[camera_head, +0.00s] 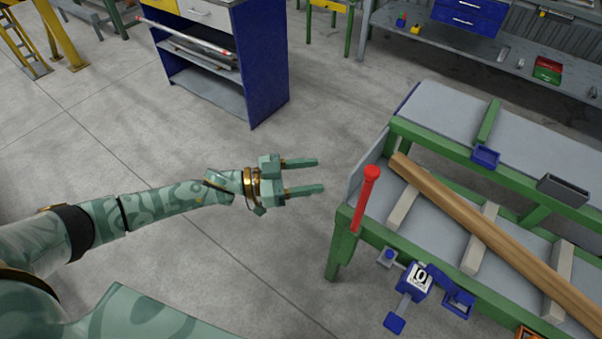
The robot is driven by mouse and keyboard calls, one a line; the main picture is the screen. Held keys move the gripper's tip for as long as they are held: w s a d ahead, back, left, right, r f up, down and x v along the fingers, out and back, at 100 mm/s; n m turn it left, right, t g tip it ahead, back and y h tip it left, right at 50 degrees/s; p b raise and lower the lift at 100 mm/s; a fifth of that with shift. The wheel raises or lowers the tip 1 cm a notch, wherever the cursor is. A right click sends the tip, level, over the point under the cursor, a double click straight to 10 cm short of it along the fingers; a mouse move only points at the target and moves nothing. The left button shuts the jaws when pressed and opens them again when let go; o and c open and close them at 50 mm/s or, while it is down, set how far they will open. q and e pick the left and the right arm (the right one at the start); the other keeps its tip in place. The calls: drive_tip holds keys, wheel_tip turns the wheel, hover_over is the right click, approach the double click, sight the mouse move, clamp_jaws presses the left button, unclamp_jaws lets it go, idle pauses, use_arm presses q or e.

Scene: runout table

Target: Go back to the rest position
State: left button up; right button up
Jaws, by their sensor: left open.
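My left gripper (304,176) is open and empty. Its two green fingers point right, over the bare floor, a short way left of the runout table (343,238). It is apart from everything around it. My left arm comes in from the left edge, stretched out. My right gripper does not show. A long wooden bar (470,222) lies slantwise on pale cross supports (481,238) of the green-framed table. A red post or handle (366,196) stands at the table's near left corner.
A blue cabinet (262,65) with shelves stands behind my gripper. Blue fittings and a block marked 0 (415,281) are on the table's front side. A workbench (450,50) with a red and green bin (548,70) is at the back right. The floor (190,130) around the gripper is clear.

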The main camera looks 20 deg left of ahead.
use_arm(q)
drive_tip(key=shift+s+a, duration=0.35)
drive_tip(key=shift+a, duration=0.3)
